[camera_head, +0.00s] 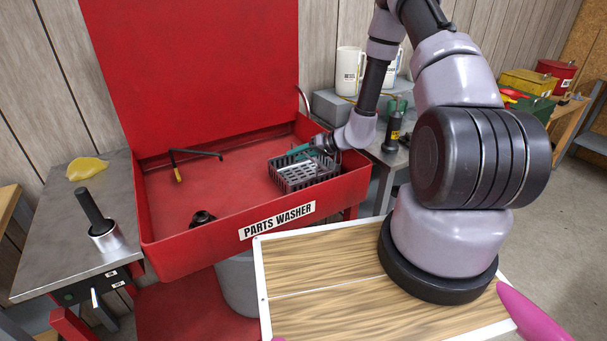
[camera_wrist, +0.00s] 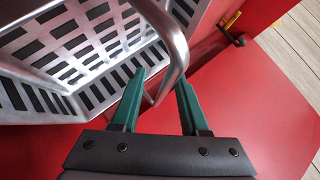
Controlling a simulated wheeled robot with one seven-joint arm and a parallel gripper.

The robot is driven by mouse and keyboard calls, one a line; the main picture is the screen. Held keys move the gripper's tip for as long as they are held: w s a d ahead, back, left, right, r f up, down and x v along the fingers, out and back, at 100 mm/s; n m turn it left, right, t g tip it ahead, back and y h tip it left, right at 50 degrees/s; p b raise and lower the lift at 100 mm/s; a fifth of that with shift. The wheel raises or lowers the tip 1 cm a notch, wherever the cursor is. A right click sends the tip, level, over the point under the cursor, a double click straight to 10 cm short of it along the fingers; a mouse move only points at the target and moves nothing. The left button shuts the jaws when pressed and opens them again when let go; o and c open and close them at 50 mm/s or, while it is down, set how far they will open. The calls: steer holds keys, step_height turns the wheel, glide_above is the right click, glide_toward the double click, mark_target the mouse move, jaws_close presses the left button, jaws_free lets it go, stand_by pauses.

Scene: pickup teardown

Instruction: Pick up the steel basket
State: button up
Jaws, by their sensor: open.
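The steel basket (camera_head: 297,180), a slotted metal box, sits in the right part of the red parts washer's tub. In the wrist view the basket (camera_wrist: 62,28) fills the upper left, with a bent steel bar (camera_wrist: 172,38) at its right side. My gripper (camera_head: 325,146) is over the basket's far right part in the head view. In the wrist view my gripper (camera_wrist: 160,85) has two green fingers apart, and the bar's lower end passes between them. I cannot tell whether either finger touches the bar. The basket's far right corner is partly hidden by my gripper.
The red parts washer (camera_head: 165,225) has its tall lid (camera_head: 200,70) raised behind the tub. A black tool with a yellow tip (camera_head: 195,154) and a black part (camera_head: 202,217) lie in the tub. A grey bench (camera_head: 60,240) stands left; bottles and jugs (camera_head: 349,72) stand behind my arm.

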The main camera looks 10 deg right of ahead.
steer(key=shift+w+a+f, duration=0.25)
steer(key=shift+a+f, duration=0.05)
steer(key=shift+a, duration=0.05)
jaws_close()
stand_by(1.2)
